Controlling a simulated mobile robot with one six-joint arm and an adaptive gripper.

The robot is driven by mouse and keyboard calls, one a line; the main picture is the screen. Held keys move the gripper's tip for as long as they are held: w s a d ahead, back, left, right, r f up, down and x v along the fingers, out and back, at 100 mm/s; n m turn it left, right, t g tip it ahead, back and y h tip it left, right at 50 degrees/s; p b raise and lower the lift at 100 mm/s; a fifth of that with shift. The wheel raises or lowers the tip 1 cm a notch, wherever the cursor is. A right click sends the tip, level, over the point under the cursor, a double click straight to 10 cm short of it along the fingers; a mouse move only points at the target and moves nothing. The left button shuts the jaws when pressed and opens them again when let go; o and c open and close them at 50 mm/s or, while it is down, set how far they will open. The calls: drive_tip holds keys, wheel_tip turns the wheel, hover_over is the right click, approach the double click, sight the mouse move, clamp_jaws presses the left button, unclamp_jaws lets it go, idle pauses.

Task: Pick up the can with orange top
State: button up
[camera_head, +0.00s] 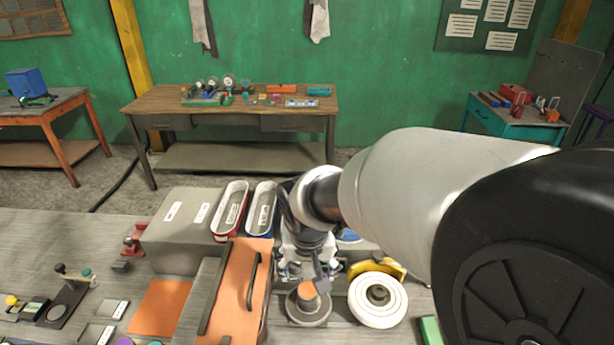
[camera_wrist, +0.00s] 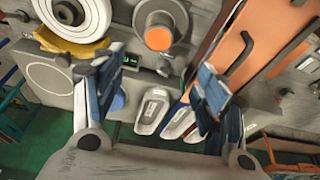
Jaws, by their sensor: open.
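The can with the orange top (camera_wrist: 160,28) shows in the wrist view at the top middle, seen from above as a round grey body with an orange disc. In the head view the orange top (camera_head: 308,291) is at the bottom centre, partly covered by my gripper. My gripper (camera_head: 308,268) hangs just above and behind it. In the wrist view my gripper (camera_wrist: 150,88) has its two fingers wide apart with nothing held between them. The can lies beyond the fingertips, apart from them. Whether it rests on the round grey base or is part of it I cannot tell.
A white reel (camera_head: 378,299) with a yellow stand is close right of the can. An orange panel with a black handle (camera_head: 236,292) is close left. Two oval trays, red-edged (camera_head: 231,210) and blue-edged (camera_head: 262,208), lie behind. A grey box (camera_head: 180,230) stands further left.

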drive_tip(key=b, duration=0.2)
hover_over(308, 290)
drive_tip(key=s, duration=0.2)
wheel_tip(308, 290, down, 10)
drive_tip(key=shift+w+d, duration=0.1)
drive_tip(key=shift+d, duration=0.05)
drive_tip(key=shift+b+x, duration=0.55)
drive_tip(key=shift+x, duration=2.6)
drive_tip(key=shift+c, duration=0.5)
drive_tip(key=c, duration=1.3)
drive_tip(key=shift+r, duration=0.1)
